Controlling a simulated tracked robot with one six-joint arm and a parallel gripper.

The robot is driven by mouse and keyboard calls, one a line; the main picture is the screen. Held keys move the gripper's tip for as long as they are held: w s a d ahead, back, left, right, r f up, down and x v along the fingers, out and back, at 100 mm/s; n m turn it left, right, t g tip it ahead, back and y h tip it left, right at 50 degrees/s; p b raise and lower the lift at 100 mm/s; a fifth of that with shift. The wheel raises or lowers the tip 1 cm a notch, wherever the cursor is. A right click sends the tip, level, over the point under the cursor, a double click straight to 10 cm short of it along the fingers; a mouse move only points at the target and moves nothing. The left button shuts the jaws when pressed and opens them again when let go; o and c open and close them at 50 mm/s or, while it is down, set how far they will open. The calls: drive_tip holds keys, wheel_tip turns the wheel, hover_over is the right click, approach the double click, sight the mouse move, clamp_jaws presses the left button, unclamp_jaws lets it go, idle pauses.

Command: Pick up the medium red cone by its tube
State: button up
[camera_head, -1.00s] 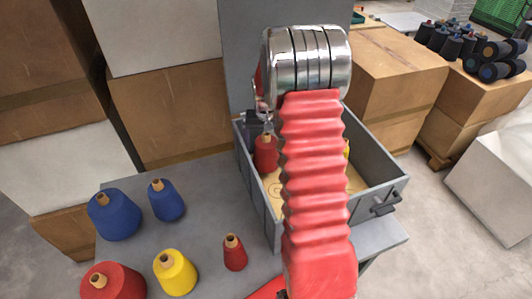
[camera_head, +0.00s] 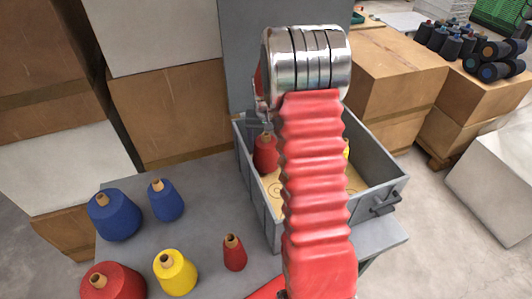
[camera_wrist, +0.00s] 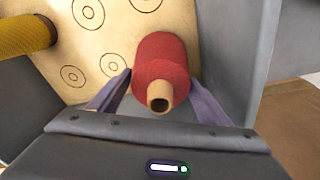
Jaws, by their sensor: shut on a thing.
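The medium red cone (camera_head: 265,155) stands in the grey open drawer box (camera_head: 375,165), at its left back corner, partly behind my arm. In the wrist view the red cone (camera_wrist: 162,60) is seen from above, with its tan tube (camera_wrist: 160,95) toward the camera. My gripper (camera_wrist: 161,80) has one finger on each side of the cone and is shut on it. Whether the fingers touch the tube or the red yarn cannot be told. In the head view my gripper (camera_head: 262,128) is mostly hidden by my arm.
A yellow cone (camera_wrist: 25,35) lies left in the wrist view. The drawer floor (camera_wrist: 95,50) has printed circles. Box walls are close around the cone. On the grey table stand blue cones (camera_head: 115,218), a yellow cone (camera_head: 176,275), a large red cone (camera_head: 115,283) and a small red cone (camera_head: 235,255).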

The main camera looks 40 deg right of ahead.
drive_tip(key=shift+r, duration=0.1)
drive_tip(key=shift+c, duration=0.3)
wheel_tip(320, 180, up, 10)
drive_tip(key=shift+f, duration=0.1)
idle(0.4)
idle(0.5)
wheel_tip(320, 180, up, 11)
idle(1.3)
idle(0.4)
